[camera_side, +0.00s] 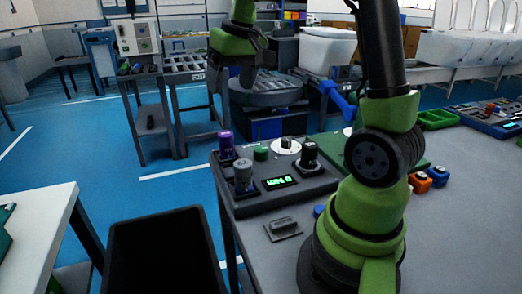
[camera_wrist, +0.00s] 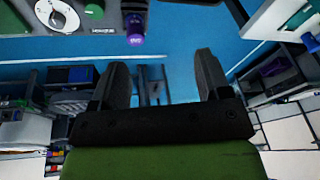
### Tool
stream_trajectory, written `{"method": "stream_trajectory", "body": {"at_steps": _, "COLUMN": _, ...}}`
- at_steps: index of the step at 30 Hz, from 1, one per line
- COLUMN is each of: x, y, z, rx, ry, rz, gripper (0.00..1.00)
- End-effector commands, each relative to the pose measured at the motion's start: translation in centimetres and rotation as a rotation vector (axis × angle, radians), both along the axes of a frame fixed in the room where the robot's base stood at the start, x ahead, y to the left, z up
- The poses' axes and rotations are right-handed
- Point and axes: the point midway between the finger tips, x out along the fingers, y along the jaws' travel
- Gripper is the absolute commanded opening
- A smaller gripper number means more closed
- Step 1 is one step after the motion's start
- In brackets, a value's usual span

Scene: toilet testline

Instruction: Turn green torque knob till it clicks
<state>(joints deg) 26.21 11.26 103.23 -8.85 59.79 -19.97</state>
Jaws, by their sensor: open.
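The green knob (camera_side: 261,153) sits on the dark control box (camera_side: 240,203), between a purple-topped knob (camera_side: 226,144) and a white round dial (camera_side: 287,147). In the wrist view the green knob (camera_wrist: 95,8) is at the top edge, partly cut off, with the purple knob (camera_wrist: 135,30) right of it. My gripper (camera_side: 236,78) is raised well above and behind the box, apart from every knob. In the wrist view my gripper (camera_wrist: 160,78) has its two dark fingers spread wide with nothing between them.
A grey knob (camera_side: 243,178) and a black knob (camera_side: 309,155) also stand on the box, beside a lit green display (camera_side: 279,182). A black bin (camera_side: 165,255) stands in front of the table. Orange and blue blocks (camera_side: 428,180) lie to the right.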

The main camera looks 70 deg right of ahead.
Motion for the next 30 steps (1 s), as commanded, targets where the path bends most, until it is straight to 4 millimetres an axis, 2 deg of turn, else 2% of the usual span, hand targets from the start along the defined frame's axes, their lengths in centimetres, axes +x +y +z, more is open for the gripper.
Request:
{"method": "stream_trajectory", "body": {"at_steps": 1, "x": 0.7, "y": -2.3, "z": -1.7, "rx": 0.007, "ry": 0.043, "rz": -0.019, "gripper": 0.70}}
{"method": "stream_trajectory", "body": {"at_steps": 6, "x": 1.3, "y": -8.8, "z": -7.2, "rx": 0.026, "ry": 0.152, "rz": -0.045, "gripper": 0.70}}
{"method": "stream_trajectory", "body": {"at_steps": 9, "x": 0.8, "y": -11.7, "z": -10.2, "rx": 0.044, "ry": 0.199, "rz": -0.057, "gripper": 0.70}}
{"method": "stream_trajectory", "body": {"at_steps": 12, "x": 0.2, "y": -13.5, "z": -12.4, "rx": 0.059, "ry": 0.231, "rz": -0.061, "gripper": 0.70}}
{"method": "stream_trajectory", "body": {"at_steps": 15, "x": -0.2, "y": -14.4, "z": -13.6, "rx": 0.068, "ry": 0.247, "rz": -0.063, "gripper": 0.70}}
{"method": "stream_trajectory", "body": {"at_steps": 20, "x": -0.3, "y": -14.7, "z": -15.0, "rx": 0.071, "ry": 0.254, "rz": -0.061, "gripper": 0.70}}
{"method": "stream_trajectory", "body": {"at_steps": 30, "x": -0.2, "y": -14.3, "z": -21.0, "rx": 0.073, "ry": 0.253, "rz": -0.061, "gripper": 0.70}}
